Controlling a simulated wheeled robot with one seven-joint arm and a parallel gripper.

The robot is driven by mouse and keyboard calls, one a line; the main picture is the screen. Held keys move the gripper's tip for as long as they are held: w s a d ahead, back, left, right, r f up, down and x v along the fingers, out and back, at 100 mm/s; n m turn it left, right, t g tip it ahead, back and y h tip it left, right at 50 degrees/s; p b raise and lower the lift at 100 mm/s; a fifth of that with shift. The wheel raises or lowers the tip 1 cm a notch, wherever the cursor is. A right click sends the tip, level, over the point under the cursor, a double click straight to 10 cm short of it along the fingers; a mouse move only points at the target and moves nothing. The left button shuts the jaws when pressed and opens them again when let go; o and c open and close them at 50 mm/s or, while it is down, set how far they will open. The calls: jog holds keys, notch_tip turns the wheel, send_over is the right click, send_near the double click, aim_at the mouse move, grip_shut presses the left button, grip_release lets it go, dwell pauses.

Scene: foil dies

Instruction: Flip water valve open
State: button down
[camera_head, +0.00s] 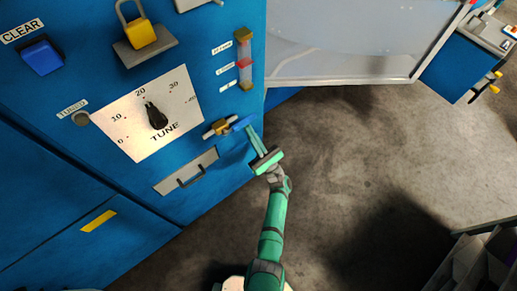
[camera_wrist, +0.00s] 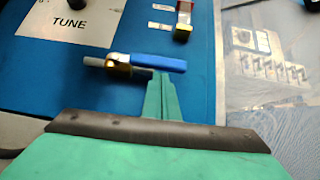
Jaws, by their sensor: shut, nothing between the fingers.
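The water valve is a brass body (camera_head: 220,126) with a blue lever (camera_head: 242,122), on the lower right of the blue cabinet front. In the wrist view the blue lever (camera_wrist: 158,63) points right, roughly level, from the brass body (camera_wrist: 119,62). My green gripper (camera_head: 254,138) is shut and empty. Its fingertips (camera_wrist: 161,76) are just below the lever's right half in the wrist view. I cannot tell whether they touch it.
Above the valve is a flow gauge (camera_head: 244,60) with a red float. The floor (camera_head: 340,180) right of the cabinet is clear.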

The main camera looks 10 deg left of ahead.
jog(key=w+a+f+v, duration=0.1)
jog(key=v, duration=1.1)
jog(key=shift+d+f, duration=0.15)
jog(key=shift+f, duration=0.15)
jog(key=shift+s, duration=0.15)
jog(key=s+m+t+h, duration=0.4)
jog(key=s+m+h, duration=1.2)
jog(key=m, duration=1)
jog(key=s+d+r+m+g+h, duration=0.3)
jog(key=s+r+m+g, duration=0.4)
jog(key=s+r+m, duration=0.9)
jog(key=m, duration=0.4)
jog(key=shift+h, duration=0.4)
